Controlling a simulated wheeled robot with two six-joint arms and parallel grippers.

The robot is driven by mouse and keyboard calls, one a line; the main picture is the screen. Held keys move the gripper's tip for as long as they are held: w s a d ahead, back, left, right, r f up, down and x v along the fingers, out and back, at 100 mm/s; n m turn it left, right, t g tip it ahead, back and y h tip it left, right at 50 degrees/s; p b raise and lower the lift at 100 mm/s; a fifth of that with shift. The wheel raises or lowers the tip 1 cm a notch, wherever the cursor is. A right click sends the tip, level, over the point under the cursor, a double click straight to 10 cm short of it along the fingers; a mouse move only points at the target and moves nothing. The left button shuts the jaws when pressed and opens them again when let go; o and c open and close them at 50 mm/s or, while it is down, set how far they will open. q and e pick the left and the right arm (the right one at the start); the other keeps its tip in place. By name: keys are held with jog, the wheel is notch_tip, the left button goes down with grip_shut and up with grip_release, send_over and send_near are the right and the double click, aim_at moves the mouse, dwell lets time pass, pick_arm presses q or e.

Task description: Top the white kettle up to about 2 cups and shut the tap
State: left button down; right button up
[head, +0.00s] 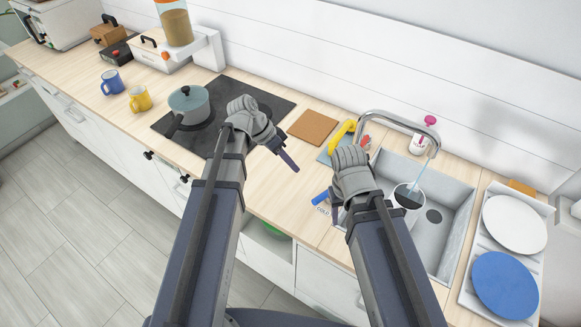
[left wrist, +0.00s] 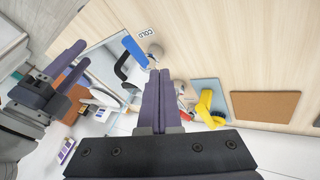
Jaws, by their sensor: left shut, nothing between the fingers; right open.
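The white kettle (head: 411,214) stands in the sink under the tap (head: 400,121). A pale blue stream of water (head: 421,172) runs from the spout toward its dark top. The water level inside cannot be read. The blue lever (head: 321,197) beside the COLD label sits at the sink's left; it also shows in the left wrist view (left wrist: 135,50). My left gripper (head: 293,165) is shut and empty, above the counter, apart from and up-left of the blue lever. My right gripper (left wrist: 72,62) is open near the sink's front edge; its fingers are mostly hidden in the head view.
A yellow object (head: 341,136) lies on a blue-grey mat left of the tap, by a brown board (head: 313,127). A pot (head: 189,103) stands on the hob. A rack with a white plate (head: 515,224) and a blue plate (head: 504,285) is right of the sink.

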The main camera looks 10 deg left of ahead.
aim_at(324, 196)
notch_tip(324, 196, down, 6)
jog(key=b, duration=0.4)
jog(key=shift+r, duration=0.2)
pick_arm(q)
jog(key=s+d+f, duration=0.2)
jog(key=d+f, duration=0.4)
jog(key=shift+s+d+b, duration=0.25)
jog(key=shift+b, duration=0.1)
pick_arm(e)
jog(key=shift+f, duration=0.15)
